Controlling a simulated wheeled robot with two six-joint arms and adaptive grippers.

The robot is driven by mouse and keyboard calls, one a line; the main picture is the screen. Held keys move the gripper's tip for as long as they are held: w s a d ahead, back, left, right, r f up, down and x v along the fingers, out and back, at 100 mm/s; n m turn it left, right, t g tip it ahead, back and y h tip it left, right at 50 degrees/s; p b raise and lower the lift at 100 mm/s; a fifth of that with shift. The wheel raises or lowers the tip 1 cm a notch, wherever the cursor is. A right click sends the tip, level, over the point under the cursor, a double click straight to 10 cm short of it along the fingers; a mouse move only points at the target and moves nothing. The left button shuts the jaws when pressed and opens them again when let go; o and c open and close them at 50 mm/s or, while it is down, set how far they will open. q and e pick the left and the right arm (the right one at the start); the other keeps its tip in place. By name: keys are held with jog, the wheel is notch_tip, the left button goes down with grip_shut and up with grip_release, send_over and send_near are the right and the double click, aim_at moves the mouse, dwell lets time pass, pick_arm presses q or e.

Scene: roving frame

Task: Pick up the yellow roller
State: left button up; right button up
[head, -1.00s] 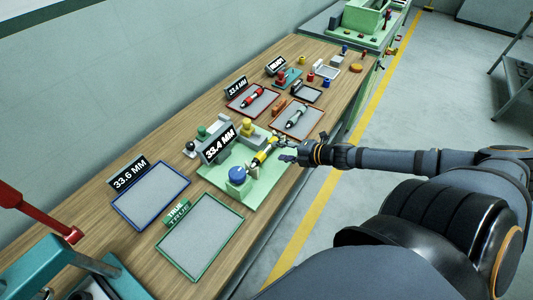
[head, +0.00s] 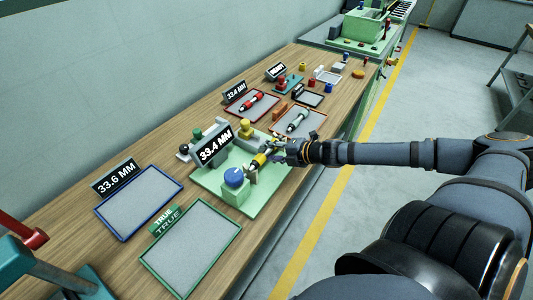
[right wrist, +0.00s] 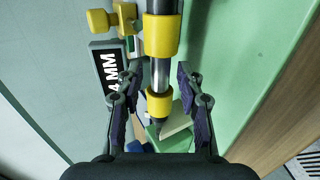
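The yellow roller (head: 259,160), a grey metal rod with yellow bands, lies on the light green gauge plate (head: 268,198) in the head view. In the right wrist view the roller (right wrist: 161,36) runs lengthwise down the middle. My right gripper (head: 279,153) is over the roller's near-right part. In the right wrist view my right gripper (right wrist: 159,98) is open, with one finger on each side of the roller and a visible gap on both sides. My left gripper is not in view.
A blue knob (head: 234,177) and a 33.4 MM display (head: 213,146) stand beside the roller. A blue-rimmed tray (head: 140,202) and a green-rimmed tray (head: 191,248) are empty.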

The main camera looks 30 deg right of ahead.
grip_shut()
dwell(1.1)
